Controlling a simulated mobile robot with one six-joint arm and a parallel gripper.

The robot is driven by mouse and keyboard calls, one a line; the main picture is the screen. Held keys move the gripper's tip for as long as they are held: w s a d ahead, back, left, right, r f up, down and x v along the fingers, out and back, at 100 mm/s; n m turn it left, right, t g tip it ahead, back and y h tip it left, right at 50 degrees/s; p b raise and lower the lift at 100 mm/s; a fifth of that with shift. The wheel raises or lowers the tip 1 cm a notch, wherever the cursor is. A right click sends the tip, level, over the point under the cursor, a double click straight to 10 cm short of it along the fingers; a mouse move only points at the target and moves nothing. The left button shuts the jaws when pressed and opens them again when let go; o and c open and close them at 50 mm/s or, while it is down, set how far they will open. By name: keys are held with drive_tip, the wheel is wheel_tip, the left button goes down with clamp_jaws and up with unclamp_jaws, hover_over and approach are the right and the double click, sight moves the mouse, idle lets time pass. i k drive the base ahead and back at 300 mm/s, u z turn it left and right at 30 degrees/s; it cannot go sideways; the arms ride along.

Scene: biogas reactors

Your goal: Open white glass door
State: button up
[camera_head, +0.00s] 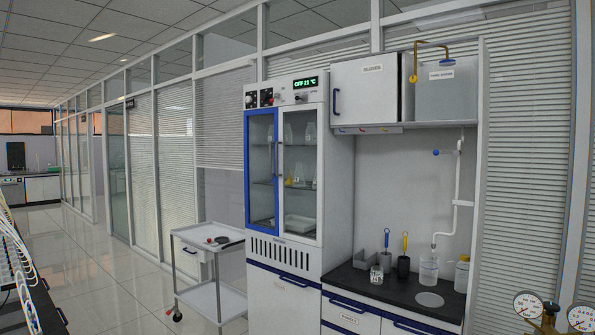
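The white-framed glass door (300,165) is the right door of a tall white cabinet (337,190) in the middle of the view. It looks shut. Beside it on the left is a blue-framed glass door (261,170), which also looks shut. Slim upright handles appear where the two doors meet, but they are too small to make out well. Through the glass I see shelves with several vessels, a yellow item and a white tray low down. A display and knobs sit above the doors. My gripper is not in view.
A white trolley (218,291) with a dark object on top stands left of the cabinet. A dark counter (395,290) with beakers and holders is to the right, under a white wall cupboard (366,88). Gauges (528,304) fill the lower right corner. Tiled floor is open at left.

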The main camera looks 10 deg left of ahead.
sight(319, 243)
drive_tip(key=u, duration=0.85)
drive_tip(key=i, duration=0.65)
drive_tip(key=u, duration=0.3)
drive_tip(key=i, duration=2.8)
drive_tip(key=z, duration=0.3)
